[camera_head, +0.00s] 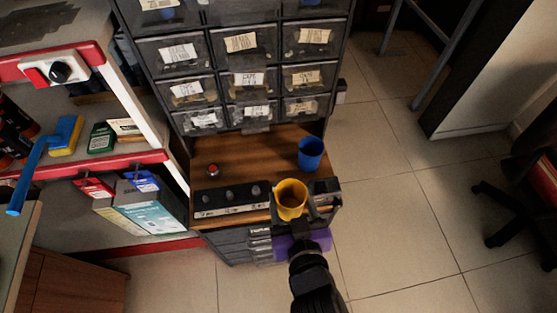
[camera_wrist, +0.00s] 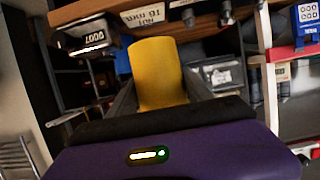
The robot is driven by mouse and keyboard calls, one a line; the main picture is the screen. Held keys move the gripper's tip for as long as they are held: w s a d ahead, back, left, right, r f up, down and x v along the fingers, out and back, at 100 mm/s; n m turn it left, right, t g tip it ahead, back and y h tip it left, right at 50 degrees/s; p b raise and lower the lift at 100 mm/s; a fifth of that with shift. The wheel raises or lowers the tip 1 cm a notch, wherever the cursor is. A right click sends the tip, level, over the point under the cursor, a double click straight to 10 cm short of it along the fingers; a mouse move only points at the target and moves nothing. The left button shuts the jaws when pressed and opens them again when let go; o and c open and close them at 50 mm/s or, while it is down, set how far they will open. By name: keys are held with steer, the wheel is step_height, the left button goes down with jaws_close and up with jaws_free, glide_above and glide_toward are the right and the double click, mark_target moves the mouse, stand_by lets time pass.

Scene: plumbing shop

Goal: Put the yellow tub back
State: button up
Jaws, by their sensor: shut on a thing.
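The yellow tub (camera_head: 291,197) is an open-topped cup held upright at the front right edge of the small wooden cabinet top (camera_head: 248,152). My gripper (camera_head: 308,212) is shut on it from the front. In the wrist view the tub (camera_wrist: 157,72) stands between the two fingers of my gripper (camera_wrist: 160,98), with the wooden edge behind and above it. I cannot tell whether the tub's base touches anything. A blue tub (camera_head: 311,153) stands on the wooden top, behind and to the right of the yellow one.
A dark strip with several knobs (camera_head: 232,198) lies along the front of the top. A small red-topped item (camera_head: 213,171) sits behind it. Labelled drawers (camera_head: 242,79) rise at the back. Red-edged shelves (camera_head: 90,168) stand left.

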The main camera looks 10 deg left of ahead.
steer(key=w+a, duration=0.4)
steer(key=w, duration=1.1)
step_height(320, 180, down, 6)
steer(key=shift+a+f+b, duration=0.1)
steer(key=shift+b, duration=0.2)
steer(key=shift+w+f, duration=0.15)
steer(key=shift+f, duration=0.25)
steer(key=shift+f, duration=0.2)
steer(key=o, duration=1.1)
steer(key=shift+c, duration=0.2)
steer(key=shift+r, duration=0.1)
